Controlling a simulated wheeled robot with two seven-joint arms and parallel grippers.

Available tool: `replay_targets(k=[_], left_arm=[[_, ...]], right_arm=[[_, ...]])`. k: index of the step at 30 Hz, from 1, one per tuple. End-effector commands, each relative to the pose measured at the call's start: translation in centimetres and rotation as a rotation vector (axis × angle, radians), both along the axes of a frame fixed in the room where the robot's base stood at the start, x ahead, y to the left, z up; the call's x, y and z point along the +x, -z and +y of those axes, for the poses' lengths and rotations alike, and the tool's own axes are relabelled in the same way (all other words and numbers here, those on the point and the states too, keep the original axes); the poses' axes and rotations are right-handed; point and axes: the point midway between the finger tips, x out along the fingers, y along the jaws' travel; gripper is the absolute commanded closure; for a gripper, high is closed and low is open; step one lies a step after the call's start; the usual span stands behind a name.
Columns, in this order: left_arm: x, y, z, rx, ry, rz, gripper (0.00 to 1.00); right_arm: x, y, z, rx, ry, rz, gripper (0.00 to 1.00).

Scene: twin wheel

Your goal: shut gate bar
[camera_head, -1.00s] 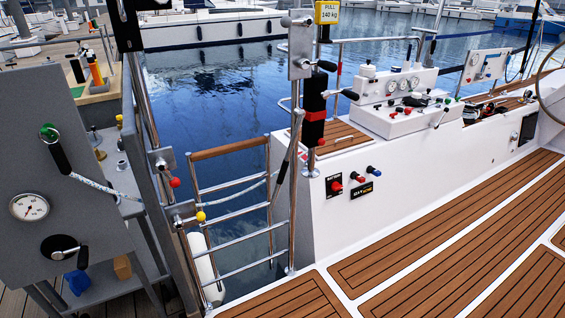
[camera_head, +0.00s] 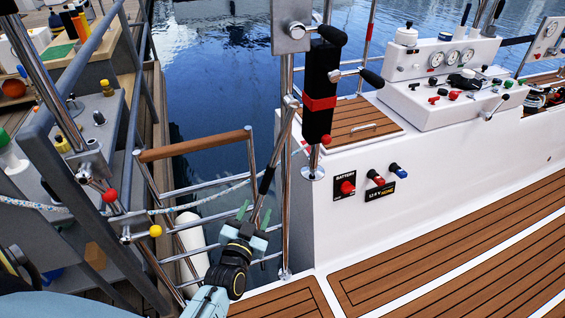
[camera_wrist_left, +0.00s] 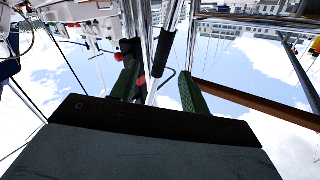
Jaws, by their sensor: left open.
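The gate bar (camera_head: 282,133) is a chrome rod with a black grip (camera_head: 266,180). It hangs steeply down and left from a pivot on the right-hand gate post (camera_head: 286,180). My left gripper (camera_head: 254,214) is open, its green fingertips just below the black grip, with the bar's lower part seen between them. In the left wrist view, black and chrome rods show between the open fingers (camera_wrist_left: 158,88); contact cannot be told. The left-hand gate post (camera_head: 75,120) carries a fitting with a red knob (camera_head: 111,195) and a yellow knob (camera_head: 155,231). My right gripper is out of view.
A ladder with a wooden top rail (camera_head: 195,144) stands left of the gripper. A rope (camera_head: 200,197) crosses behind it. A white cabin side with a battery switch (camera_head: 346,188) is at the right. Teak deck (camera_head: 450,240) lies open at lower right.

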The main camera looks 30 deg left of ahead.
Motion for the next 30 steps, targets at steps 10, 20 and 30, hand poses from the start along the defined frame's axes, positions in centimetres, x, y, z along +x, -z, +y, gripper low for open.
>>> replay_targets(k=[10, 20, 30], left_arm=[[4.5, -0.7, 1.4, 0.007, -0.011, -0.025, 0.54], [10.0, -0.6, 2.8, 0.007, -0.012, -0.021, 0.54], [12.8, -0.6, 3.5, 0.006, -0.01, -0.019, 0.54]], right_arm=[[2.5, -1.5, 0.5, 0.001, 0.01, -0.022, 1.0], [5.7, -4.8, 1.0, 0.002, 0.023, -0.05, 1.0], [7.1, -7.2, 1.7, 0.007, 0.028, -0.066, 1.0]])
